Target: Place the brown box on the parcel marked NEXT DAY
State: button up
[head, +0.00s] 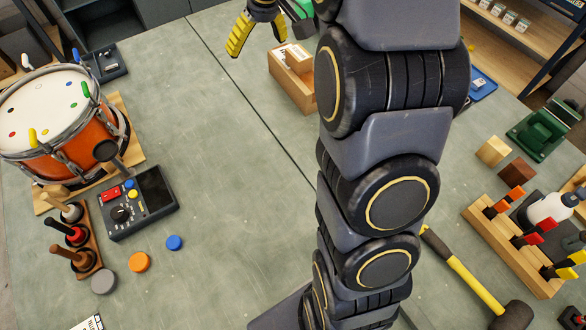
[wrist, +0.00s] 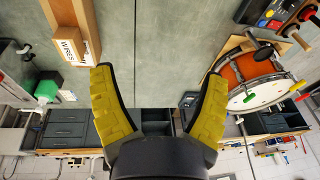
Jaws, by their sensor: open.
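My gripper (head: 257,42) is at the top of the head view, its yellow fingers spread and nothing between them. In the wrist view the gripper (wrist: 160,73) is also open and empty, over bare bench. A light-brown open-topped wooden box (head: 289,88) stands just right of it, with a smaller tan box (head: 299,60) in or on it. The wrist view shows this wooden box (wrist: 85,22) beside a white label (wrist: 69,49), its print upside down and unreadable to me. A darker brown block (head: 518,170) sits at the right. I cannot make out NEXT DAY anywhere.
A drum (head: 65,115) and a control box (head: 138,203) stand at the left. A tan block (head: 494,151), a wooden tool rack (head: 508,245) and a mallet (head: 465,275) are at the right. My arm crosses the middle.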

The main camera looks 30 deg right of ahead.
jog(key=s+a+r+g, duration=0.2)
jog(key=s+a+r, duration=0.1)
jog(key=s+a, duration=0.8)
jog(key=s+a+f+g+h, duration=0.1)
jog(key=s+f, duration=0.1)
jog(key=s, duration=1.7)
jog(key=shift+s+g+h, duration=0.3)
jog(key=shift+s+g, duration=0.05)
jog(key=shift+g, duration=0.05)
jog(key=shift+f, duration=0.15)
